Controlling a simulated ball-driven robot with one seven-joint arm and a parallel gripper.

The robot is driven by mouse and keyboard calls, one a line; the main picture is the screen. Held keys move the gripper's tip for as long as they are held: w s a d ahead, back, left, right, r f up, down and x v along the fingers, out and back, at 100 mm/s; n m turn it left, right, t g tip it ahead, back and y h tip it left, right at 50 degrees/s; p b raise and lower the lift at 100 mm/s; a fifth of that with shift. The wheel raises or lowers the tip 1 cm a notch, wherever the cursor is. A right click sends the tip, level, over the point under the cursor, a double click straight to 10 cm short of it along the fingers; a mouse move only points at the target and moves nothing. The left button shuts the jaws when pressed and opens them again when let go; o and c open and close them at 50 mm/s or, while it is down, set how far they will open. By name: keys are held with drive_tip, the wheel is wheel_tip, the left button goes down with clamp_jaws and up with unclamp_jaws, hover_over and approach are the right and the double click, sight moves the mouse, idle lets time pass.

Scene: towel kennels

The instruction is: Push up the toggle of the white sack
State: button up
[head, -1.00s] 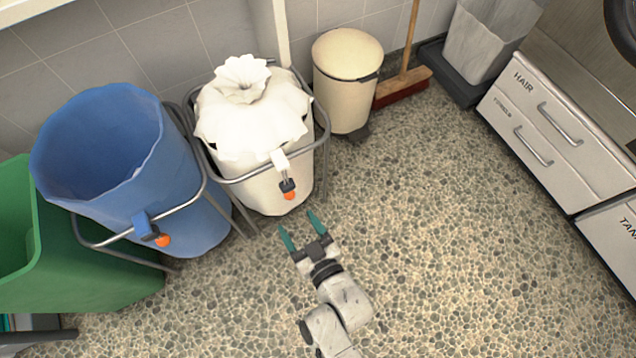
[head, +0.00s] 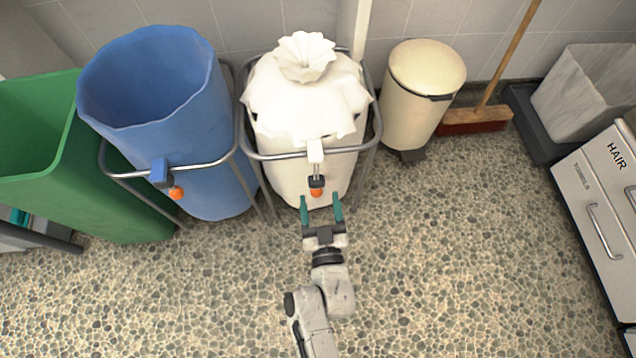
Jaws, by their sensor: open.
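The white sack (head: 290,108) hangs in a grey metal hoop stand, its top gathered into a ruffled neck. Its toggle (head: 316,182) hangs at the front below the hoop, a dark piece with an orange knob (head: 316,192) at its lower end, under a white tab (head: 315,152). My gripper (head: 321,210) is open and empty. In the picture its two green fingers point up toward the sack, just below the orange knob and to either side of it. I cannot tell whether either finger touches the sack.
A blue sack (head: 160,90) in a similar stand, with its own orange-ended toggle (head: 172,187), stands to the left, beside a green bin (head: 40,140). A cream pedal bin (head: 420,85) stands to the right, then a broom (head: 475,120) and drawers (head: 598,200). The pebbled floor in front is clear.

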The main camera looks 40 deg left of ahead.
sight(317, 187)
drive_tip(key=shift+b+x, duration=0.6)
drive_tip(key=shift+x, duration=1.8)
drive_tip(key=shift+c, duration=0.2)
clamp_jaws()
